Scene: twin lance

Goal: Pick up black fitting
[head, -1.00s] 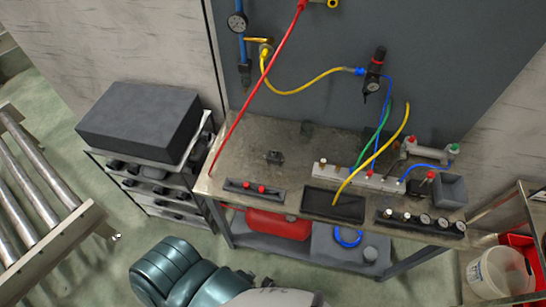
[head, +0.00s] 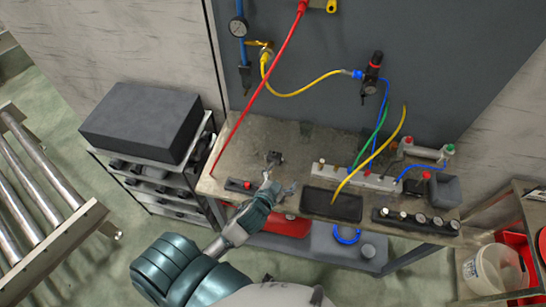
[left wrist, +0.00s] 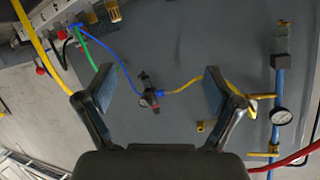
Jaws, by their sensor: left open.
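A small black fitting (head: 273,158) lies on the left part of the workbench top (head: 237,160) in the head view. My left gripper (head: 280,183) is over the bench's front edge, just in front of the fitting and apart from it in the picture. Its two fingers (left wrist: 158,75) are spread and empty in the left wrist view. That view looks at the wall panel, and I cannot make out the fitting there. My right gripper is not in view.
A black strip with red knobs (head: 240,185) lies left of my gripper. To the right are a black tray (head: 332,204), a white manifold with hoses (head: 352,176) and a row of dark round-topped pieces (head: 415,220). A red hose (head: 262,85) slants across the bench's left side.

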